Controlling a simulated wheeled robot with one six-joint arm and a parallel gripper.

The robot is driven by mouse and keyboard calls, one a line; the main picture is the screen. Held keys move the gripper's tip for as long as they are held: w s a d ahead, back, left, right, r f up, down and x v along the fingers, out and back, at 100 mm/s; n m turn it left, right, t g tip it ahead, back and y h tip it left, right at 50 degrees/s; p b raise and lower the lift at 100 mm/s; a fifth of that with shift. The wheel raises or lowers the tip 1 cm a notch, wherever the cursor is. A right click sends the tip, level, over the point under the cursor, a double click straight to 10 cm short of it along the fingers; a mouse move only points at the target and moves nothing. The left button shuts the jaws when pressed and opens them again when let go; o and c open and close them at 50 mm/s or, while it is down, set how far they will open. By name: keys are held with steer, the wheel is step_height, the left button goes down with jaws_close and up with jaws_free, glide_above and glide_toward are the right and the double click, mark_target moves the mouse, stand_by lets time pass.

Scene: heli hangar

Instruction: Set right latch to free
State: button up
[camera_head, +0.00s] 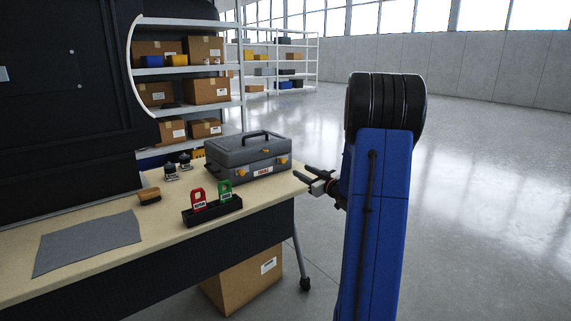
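A grey toolbox (222,152) with a black top handle stands at the right end of the table, lid down. Its front has two orange latches, a left latch (241,174) and a right latch (283,159). The latch positions are too small to tell. My gripper (301,170) is just right of the toolbox, near the right latch and the table's end. Its two fingers point left and are apart, with nothing seen between them. I cannot tell whether a finger touches the box.
A black tray (213,216) in front of the toolbox holds a red tag (198,199) and a green tag (225,190). A brush (149,196), two small dark items and a grey cloth (88,242) lie on the table (165,228). A carton (243,282) stands below. Open floor lies right.

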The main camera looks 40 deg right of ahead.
mark_target(284, 161)
steer(key=w, duration=1.3)
steer(key=shift+w+d, duration=0.15)
steer(key=shift+w, duration=0.05)
